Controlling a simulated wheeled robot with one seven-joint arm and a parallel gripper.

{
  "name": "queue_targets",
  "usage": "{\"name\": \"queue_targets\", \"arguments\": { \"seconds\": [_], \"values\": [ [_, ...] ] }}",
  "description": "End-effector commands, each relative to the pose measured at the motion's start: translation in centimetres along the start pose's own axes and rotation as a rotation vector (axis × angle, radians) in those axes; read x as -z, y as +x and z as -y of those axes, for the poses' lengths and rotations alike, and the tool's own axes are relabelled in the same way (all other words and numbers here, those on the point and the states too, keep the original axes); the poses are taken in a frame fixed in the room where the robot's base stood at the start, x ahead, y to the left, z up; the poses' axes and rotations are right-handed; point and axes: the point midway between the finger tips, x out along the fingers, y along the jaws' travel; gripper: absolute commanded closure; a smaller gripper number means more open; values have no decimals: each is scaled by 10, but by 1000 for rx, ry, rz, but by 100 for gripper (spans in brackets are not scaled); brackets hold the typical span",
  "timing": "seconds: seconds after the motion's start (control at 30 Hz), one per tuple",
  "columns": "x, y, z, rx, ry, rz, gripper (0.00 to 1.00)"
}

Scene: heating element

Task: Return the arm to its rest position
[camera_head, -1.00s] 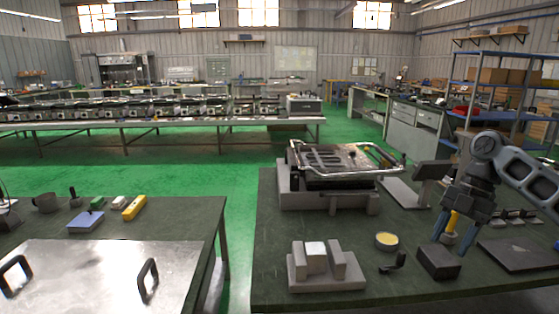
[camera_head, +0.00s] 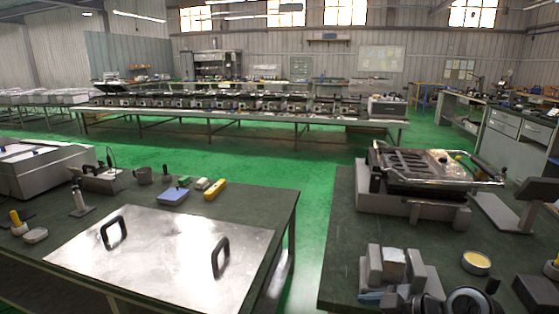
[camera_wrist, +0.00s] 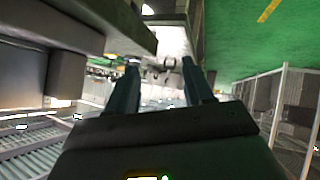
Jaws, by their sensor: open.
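My gripper (camera_wrist: 160,68) shows in the wrist view with its two dark fingers apart and nothing visible between them. Only a round dark joint of my arm (camera_head: 468,302) shows at the bottom right of the head view, in front of the right workbench (camera_head: 335,270). My gripper itself cannot be made out in the head view. The wrist view is tilted, with grey slabs at upper left and green floor at right.
A grey stepped block (camera_head: 395,268), a round yellow-topped tin (camera_head: 476,262) and a metal-framed heating fixture (camera_head: 420,185) stand on the right workbench. A metal plate with two black handles (camera_head: 160,255) lies on the left bench. Green floor (camera_head: 315,225) is clear between the benches.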

Motion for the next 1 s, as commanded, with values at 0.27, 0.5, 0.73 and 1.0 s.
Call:
{"name": "queue_targets", "arguments": {
  "seconds": [0.27,0.5,0.73,1.0],
  "values": [
    [16,36,90,-205,326,-92,48],
    [3,23,168,-379,582,-117,48],
    [-22,-23,241,-544,762,-113,48],
    [-46,-113,311,-717,853,-108,48]
  ]
}}
